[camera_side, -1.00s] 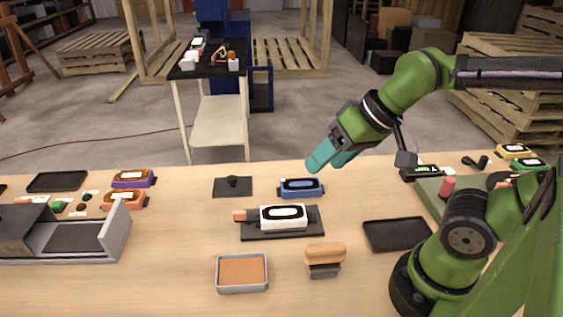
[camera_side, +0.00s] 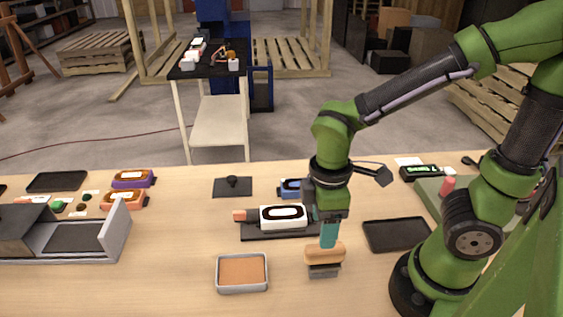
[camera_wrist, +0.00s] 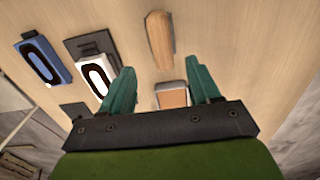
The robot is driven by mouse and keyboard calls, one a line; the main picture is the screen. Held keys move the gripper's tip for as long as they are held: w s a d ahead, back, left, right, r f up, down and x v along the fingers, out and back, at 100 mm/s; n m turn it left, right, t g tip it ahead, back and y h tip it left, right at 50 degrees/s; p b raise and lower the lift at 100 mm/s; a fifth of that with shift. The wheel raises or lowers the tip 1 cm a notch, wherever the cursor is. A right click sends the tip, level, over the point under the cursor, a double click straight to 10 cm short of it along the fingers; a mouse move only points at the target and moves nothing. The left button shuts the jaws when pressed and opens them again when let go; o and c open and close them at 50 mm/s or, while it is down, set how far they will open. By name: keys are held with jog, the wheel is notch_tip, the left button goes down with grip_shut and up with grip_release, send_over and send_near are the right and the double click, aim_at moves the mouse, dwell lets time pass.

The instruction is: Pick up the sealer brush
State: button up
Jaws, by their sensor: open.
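The sealer brush has a tan wooden handle (camera_side: 323,254) over a dark bristle block. It stands at the front of the table. In the wrist view the brush (camera_wrist: 160,38) lies ahead of the fingers, not plainly between them. My gripper (camera_side: 329,234) points down just above the handle in the side view, its teal fingers overlapping the handle's top edge there. In the wrist view my gripper (camera_wrist: 162,74) has its two fingers apart with nothing held. I cannot tell whether a finger touches the brush.
A metal tray with a brown surface (camera_side: 242,270) sits left of the brush. A white device (camera_side: 283,217) on a black plate lies behind, with a blue device (camera_side: 290,188) beyond it, partly hidden by my gripper. A black tray (camera_side: 397,235) is to the right.

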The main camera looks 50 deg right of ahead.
jog(key=f, duration=0.7)
jog(key=shift+s+f, duration=0.25)
jog(key=shift+f, duration=0.05)
jog(key=c, duration=1.1)
notch_tip(320, 180, up, 10)
jog(key=shift+r, duration=0.1)
jog(key=o, duration=0.4)
jog(key=shift+c, duration=1.2)
